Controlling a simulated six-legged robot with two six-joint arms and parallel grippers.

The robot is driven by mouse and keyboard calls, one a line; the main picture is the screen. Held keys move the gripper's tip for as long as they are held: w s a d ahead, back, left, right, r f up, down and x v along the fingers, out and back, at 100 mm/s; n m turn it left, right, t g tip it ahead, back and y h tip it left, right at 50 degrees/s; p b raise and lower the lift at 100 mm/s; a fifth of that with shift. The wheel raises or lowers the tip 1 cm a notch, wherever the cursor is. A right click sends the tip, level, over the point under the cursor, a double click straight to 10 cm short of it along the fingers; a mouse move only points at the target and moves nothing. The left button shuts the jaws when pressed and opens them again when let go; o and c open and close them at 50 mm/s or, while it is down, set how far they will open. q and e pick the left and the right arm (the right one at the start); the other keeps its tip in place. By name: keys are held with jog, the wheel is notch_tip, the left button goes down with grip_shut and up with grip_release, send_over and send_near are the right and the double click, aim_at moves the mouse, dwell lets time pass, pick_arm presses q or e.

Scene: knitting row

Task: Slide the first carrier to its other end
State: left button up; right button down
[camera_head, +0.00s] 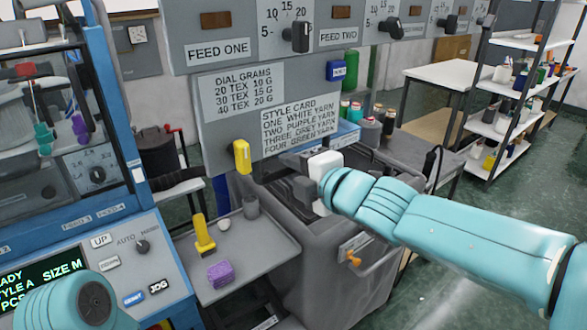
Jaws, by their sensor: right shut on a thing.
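My right gripper (300,186) reaches in from the right, with a white body and dark jaws. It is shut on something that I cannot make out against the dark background. A yellow block (242,157) is just left of the jaws, at the lower left edge of the grey panel; I cannot tell if they touch. Teal (43,137) and purple (79,128) pieces hang at the knitting machine (70,170) on the left. I cannot tell which piece is the first carrier. A link of my left arm shows at the bottom left; its gripper is out of view.
The grey panel (210,85) with dials hangs above. A control box (125,262) stands left. Shelves (510,97) stand at the back right.

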jog(key=shift+r+p, duration=0.75)
jog(key=shift+r, duration=0.7)
jog(key=c, duration=1.1)
grip_release()
jog(key=shift+c, duration=0.2)
jog(key=shift+f, duration=0.2)
jog(key=shift+s+d, duration=0.2)
jog(key=p+v, duration=0.3)
jog(key=v, duration=1.3)
jog(key=shift+p, duration=0.35)
